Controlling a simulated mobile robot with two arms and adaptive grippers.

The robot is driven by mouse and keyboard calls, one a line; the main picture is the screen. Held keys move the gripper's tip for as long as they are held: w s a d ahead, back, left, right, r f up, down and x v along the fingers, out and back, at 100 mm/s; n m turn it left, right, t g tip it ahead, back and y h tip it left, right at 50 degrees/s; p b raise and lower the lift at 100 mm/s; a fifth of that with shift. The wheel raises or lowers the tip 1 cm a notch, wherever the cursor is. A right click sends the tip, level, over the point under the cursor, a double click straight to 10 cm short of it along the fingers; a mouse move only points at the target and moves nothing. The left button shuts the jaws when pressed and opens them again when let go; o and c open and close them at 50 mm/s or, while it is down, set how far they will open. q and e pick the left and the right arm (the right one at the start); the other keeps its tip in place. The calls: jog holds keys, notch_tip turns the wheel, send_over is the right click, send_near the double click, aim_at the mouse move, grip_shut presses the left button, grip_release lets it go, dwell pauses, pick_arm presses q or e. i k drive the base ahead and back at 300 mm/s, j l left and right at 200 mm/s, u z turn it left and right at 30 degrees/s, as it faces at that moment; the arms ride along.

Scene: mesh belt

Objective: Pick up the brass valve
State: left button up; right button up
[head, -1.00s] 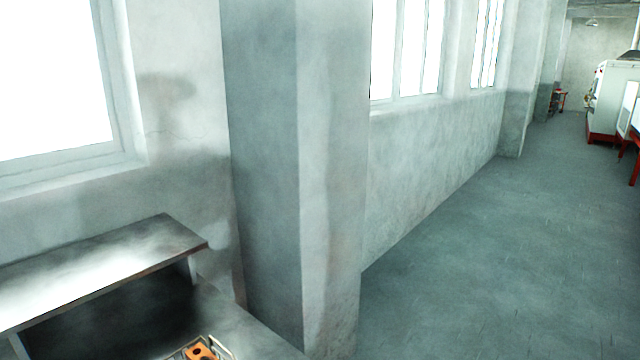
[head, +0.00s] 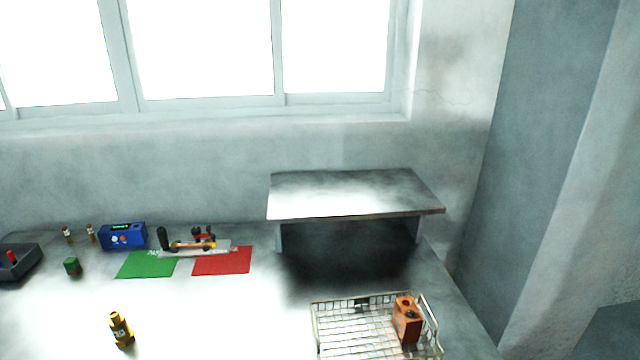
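A small brass-yellow piece with dark markings (head: 121,330), which looks like the brass valve, stands upright on the bright worktop at the lower left of the head view. Nothing touches it. Two smaller brass-and-white pieces stand at the back left, one (head: 67,235) beside the other (head: 91,233); they are too small to make out. Neither of my grippers is in view.
A wire basket (head: 335,341) at the front right holds an orange block with holes (head: 407,320). A raised shelf (head: 345,195) stands behind it.

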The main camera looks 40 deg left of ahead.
aim_at(124, 335)
jog(key=u, duration=0.9)
jog(key=l+u, duration=0.1)
jog(key=u, duration=0.75)
jog(key=k+u, duration=0.1)
jog(key=u, duration=0.8)
